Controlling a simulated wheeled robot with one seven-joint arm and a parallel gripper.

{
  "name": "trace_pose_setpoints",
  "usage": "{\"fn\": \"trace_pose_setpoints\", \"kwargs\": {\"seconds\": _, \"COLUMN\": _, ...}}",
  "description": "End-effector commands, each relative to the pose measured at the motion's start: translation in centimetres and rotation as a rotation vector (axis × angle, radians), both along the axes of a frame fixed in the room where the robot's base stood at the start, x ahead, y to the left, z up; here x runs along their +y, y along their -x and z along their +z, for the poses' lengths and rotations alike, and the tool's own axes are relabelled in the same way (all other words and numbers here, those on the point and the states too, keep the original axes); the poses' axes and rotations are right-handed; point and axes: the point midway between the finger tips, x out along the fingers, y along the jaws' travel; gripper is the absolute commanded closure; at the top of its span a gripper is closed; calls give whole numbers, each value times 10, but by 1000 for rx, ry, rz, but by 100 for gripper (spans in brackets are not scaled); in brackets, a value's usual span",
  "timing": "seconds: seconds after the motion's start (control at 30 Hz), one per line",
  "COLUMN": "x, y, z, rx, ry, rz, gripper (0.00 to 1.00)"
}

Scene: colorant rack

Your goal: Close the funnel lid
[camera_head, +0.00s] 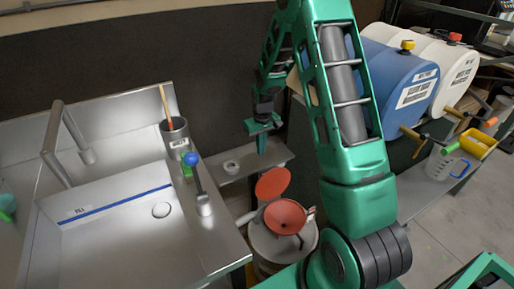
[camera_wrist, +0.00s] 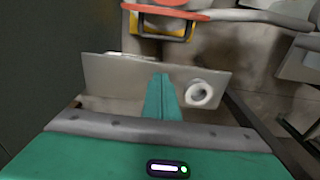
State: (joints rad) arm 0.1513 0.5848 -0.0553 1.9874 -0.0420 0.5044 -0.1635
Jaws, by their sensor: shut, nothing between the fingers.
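The red funnel (camera_head: 285,217) sits on top of a grey drum (camera_head: 268,245) in the head view. Its round red lid (camera_head: 273,182) stands open, tilted up at the funnel's far edge. My gripper (camera_head: 262,148) is shut and empty, pointing down, above and beyond the lid and apart from it. In the wrist view the closed fingers (camera_wrist: 162,98) point at a metal shelf. Red-orange parts (camera_wrist: 165,13) show at the top edge of the wrist view, cut off; I cannot tell whether they are lid or funnel.
The small metal shelf (camera_head: 257,159) carries a pale ring (camera_head: 231,167), seen also in the wrist view (camera_wrist: 199,93). A steel sink bench (camera_head: 120,225) with a brush cup (camera_head: 174,134) stands left. Blue (camera_head: 398,85) and white (camera_head: 455,75) drums lie right.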

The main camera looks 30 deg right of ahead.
Motion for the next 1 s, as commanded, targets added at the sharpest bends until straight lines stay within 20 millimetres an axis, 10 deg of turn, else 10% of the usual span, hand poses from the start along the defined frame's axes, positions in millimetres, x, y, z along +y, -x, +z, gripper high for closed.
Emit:
{"fn": "trace_pose_setpoints", "kwargs": {"seconds": 0.4, "x": -11, "y": 0, "z": -66, "rx": 2, "ry": -1, "rz": -14, "gripper": 100}}
{"fn": "trace_pose_setpoints", "kwargs": {"seconds": 1.0, "x": -9, "y": 38, "z": -53, "rx": -1, "ry": -1, "rz": -14, "gripper": 100}}
